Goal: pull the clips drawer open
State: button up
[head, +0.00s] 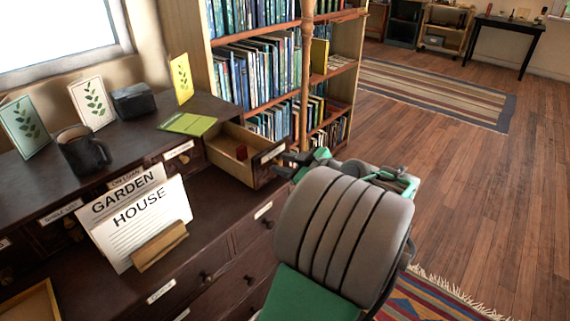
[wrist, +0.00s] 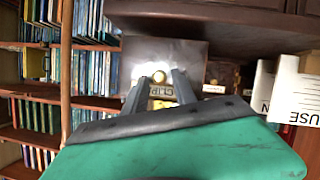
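The clips drawer (head: 226,168) stands pulled well out of the dark desk's upper unit in the head view, with a small red item (head: 241,152) inside. Its front faces my gripper (head: 292,162), whose tips are close to it at the right; my arm partly hides them. In the wrist view the drawer front (wrist: 192,55) is ahead, with a brass label reading CLIPS (wrist: 162,91) upside down and a brass knob (wrist: 160,77). My gripper (wrist: 162,76) has its fingers apart on either side of the knob; contact is not clear.
A GARDEN HOUSE card (head: 130,215) stands on the desk, left of the drawer. A mug (head: 82,152), dark box (head: 133,101) and green booklet (head: 188,124) sit on top. A bookcase (head: 260,75) stands behind. Wooden floor (head: 460,190) is open at right.

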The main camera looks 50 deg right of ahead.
jog(key=shift+o, duration=0.7)
jog(key=shift+s+r, duration=0.15)
jog(key=shift+s, duration=0.2)
jog(key=p+v, duration=0.1)
jog(key=v, duration=0.6)
